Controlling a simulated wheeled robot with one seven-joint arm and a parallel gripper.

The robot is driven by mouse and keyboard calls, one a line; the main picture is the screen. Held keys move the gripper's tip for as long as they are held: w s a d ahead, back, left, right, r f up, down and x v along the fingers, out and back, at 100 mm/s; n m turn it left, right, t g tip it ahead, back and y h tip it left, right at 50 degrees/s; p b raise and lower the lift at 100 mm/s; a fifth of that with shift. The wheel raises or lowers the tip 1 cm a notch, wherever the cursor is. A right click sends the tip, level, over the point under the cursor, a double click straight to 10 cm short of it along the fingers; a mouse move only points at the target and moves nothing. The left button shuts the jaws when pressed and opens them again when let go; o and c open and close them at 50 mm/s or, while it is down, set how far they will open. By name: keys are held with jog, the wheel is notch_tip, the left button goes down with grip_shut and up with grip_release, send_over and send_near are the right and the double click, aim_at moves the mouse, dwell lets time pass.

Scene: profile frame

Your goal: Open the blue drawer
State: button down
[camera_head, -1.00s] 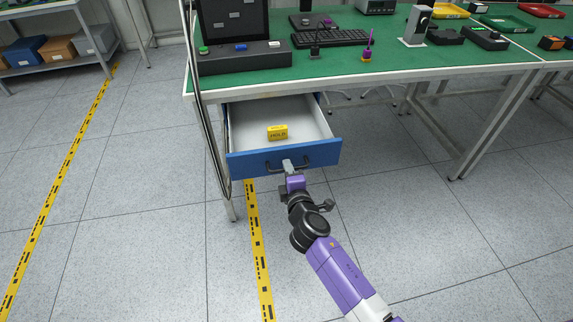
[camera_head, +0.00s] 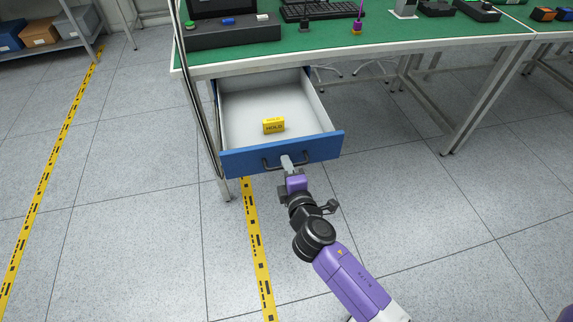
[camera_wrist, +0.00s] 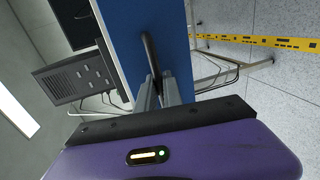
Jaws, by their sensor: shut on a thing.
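The blue drawer (camera_head: 236,162) under the green-topped workbench stands well open, and its pale inside shows. A yellow block marked HOLD (camera_head: 273,125) lies on the drawer floor. My gripper (camera_head: 288,165) is at the middle of the blue front, shut on the dark bar handle (camera_head: 325,155). In the wrist view the blue drawer front (camera_wrist: 127,42) fills the upper middle, and my two grey fingers (camera_wrist: 160,94) close around the dark handle (camera_wrist: 149,52). The fingers hide part of the handle.
The green workbench top (camera_head: 270,55) holds a keyboard (camera_head: 322,11), a dark control box and small tools. A bench leg (camera_head: 217,170) stands left of the drawer. Yellow floor tape (camera_head: 257,240) runs beneath. The grey floor in front of the drawer is largely clear.

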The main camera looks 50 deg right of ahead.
jog(key=c, duration=1.5)
grip_release()
jog(key=v, duration=0.7)
jog(key=shift+s+a+b, duration=0.25)
jog(key=shift+s+b, duration=0.05)
jog(key=shift+b, duration=0.15)
jog(key=shift+r, duration=0.1)
